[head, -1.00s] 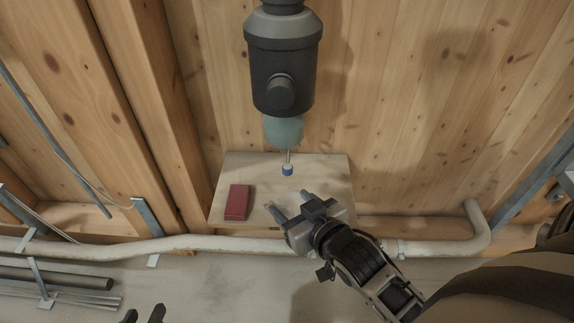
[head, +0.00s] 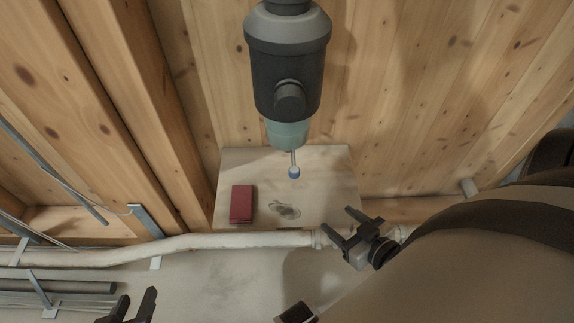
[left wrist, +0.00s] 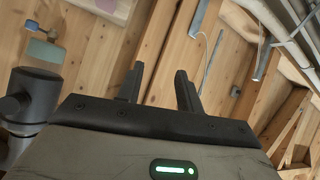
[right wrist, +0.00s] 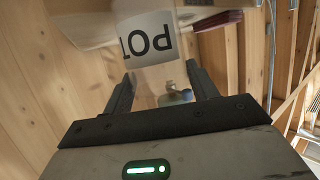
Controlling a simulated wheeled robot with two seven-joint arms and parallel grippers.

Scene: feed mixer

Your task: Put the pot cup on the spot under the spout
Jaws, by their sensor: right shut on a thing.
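The pot cup shows in the right wrist view as a white label reading POT (right wrist: 147,38) at the fingertips of my right gripper (right wrist: 160,72). That gripper is shut on it. In the head view my right gripper (head: 343,224) is off the front right corner of the wooden shelf, and the cup cannot be made out between its fingers. The feed mixer (head: 286,75) hangs above the shelf, with a teal lower end and a thin spout with a blue tip (head: 294,172). A small greyish, glassy shape (head: 285,210) shows on the shelf below. My left gripper (head: 135,306) is open and empty.
A dark red box (head: 241,204) lies on the left of the shelf (head: 325,175). A white pipe (head: 200,241) runs below the shelf front. Wooden walls stand behind, with metal struts at the left.

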